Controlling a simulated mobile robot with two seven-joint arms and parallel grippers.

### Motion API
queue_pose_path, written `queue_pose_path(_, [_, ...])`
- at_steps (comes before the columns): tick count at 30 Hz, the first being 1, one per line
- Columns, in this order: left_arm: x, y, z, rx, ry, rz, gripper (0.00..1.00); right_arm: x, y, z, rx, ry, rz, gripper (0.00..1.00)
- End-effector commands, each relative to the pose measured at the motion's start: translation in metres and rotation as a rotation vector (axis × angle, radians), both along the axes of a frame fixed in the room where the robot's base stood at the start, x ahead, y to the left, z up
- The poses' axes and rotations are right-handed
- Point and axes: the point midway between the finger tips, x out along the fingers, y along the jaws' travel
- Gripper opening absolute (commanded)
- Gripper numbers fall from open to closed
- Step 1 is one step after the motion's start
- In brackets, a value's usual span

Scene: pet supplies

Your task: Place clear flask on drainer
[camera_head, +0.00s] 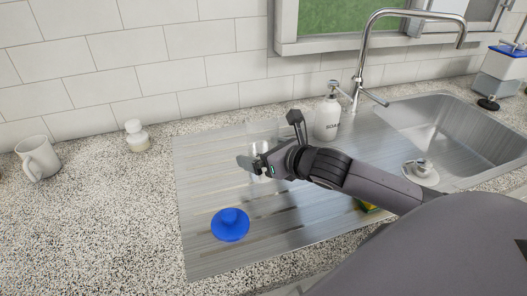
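The clear flask (261,130) is faint and see-through; it appears to stand on the ridged metal drainer (200,170), towards its back, and my gripper covers part of it. My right gripper (268,141) reaches in from the right over the drainer. Its two fingers are spread wide apart, one to the left and one up to the right, with the flask at or just behind the gap. I cannot tell whether they touch it. My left gripper is not in view.
A soap bottle (328,118) stands behind my wrist, beside the tap (362,60) and sink basin (460,130). A small white bottle (137,136) and a mug (38,158) stand on the left counter.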

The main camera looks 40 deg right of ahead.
Motion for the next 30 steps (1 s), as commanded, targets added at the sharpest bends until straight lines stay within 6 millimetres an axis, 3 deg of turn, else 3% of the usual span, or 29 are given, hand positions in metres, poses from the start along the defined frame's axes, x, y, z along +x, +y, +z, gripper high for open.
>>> queue_pose_path(8, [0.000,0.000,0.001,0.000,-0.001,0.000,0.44,-0.003,-0.001,0.003,-0.001,0.001,-0.001,1.00])
queue_pose_path(30, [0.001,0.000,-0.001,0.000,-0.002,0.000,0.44,-0.074,-0.007,0.032,0.000,0.003,-0.003,1.00])
